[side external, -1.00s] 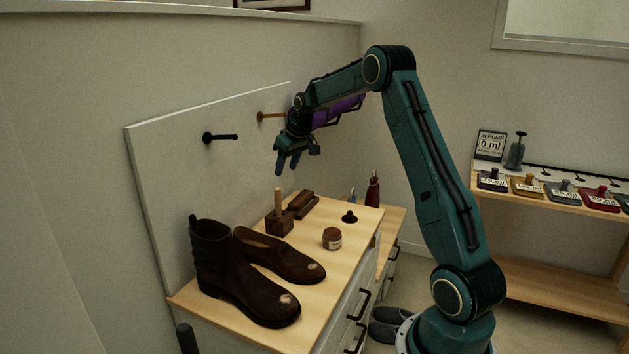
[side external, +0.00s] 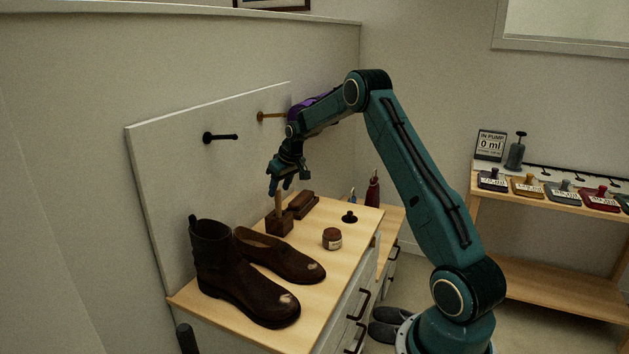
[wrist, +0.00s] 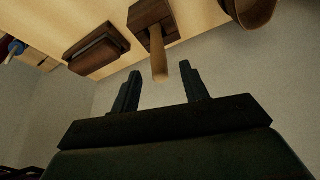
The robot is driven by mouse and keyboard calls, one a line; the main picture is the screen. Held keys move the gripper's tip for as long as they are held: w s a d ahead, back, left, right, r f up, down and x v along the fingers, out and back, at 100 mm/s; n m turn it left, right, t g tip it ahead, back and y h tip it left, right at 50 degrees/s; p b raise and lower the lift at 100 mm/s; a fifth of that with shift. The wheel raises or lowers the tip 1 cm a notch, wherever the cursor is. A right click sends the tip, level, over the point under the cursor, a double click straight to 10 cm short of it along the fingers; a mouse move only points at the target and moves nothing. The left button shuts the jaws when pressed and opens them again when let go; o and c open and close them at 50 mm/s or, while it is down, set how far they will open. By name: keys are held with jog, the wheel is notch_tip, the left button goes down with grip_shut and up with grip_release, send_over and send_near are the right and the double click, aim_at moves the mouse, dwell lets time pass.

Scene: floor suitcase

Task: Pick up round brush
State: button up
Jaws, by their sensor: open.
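The round brush appears to be the upright wooden handle (side external: 278,205) standing in a dark brown block (side external: 279,226) on the cabinet top; its bristles are hidden. The handle (wrist: 159,66) also shows in the wrist view, hanging from the block (wrist: 149,16) in that tilted picture. My gripper (side external: 281,187) is open and empty, just above and around the height of the handle's top. In the wrist view my gripper (wrist: 158,74) has a finger to each side of the handle's end, with gaps on both sides. I cannot tell how deep the handle is between them.
A dark flat brush (side external: 303,205) lies close behind the block. A brown shoe (side external: 275,254) and a boot (side external: 212,265) stand in front. A jar (side external: 332,239) and a black knobbed piece (side external: 349,217) are to the right. Pegs (side external: 220,138) stick out from the back board.

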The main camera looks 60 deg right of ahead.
aim_at(276, 197)
jog(key=shift+f, duration=0.1)
jog(key=shift+x, duration=2.5)
jog(key=shift+w, duration=0.1)
grip_shut()
jog(key=shift+r, duration=5.05)
jog(key=s+g, duration=0.3)
jog(key=s, duration=1.2)
jog(key=shift+r+g, duration=0.3)
jog(key=shift+g, duration=0.1)
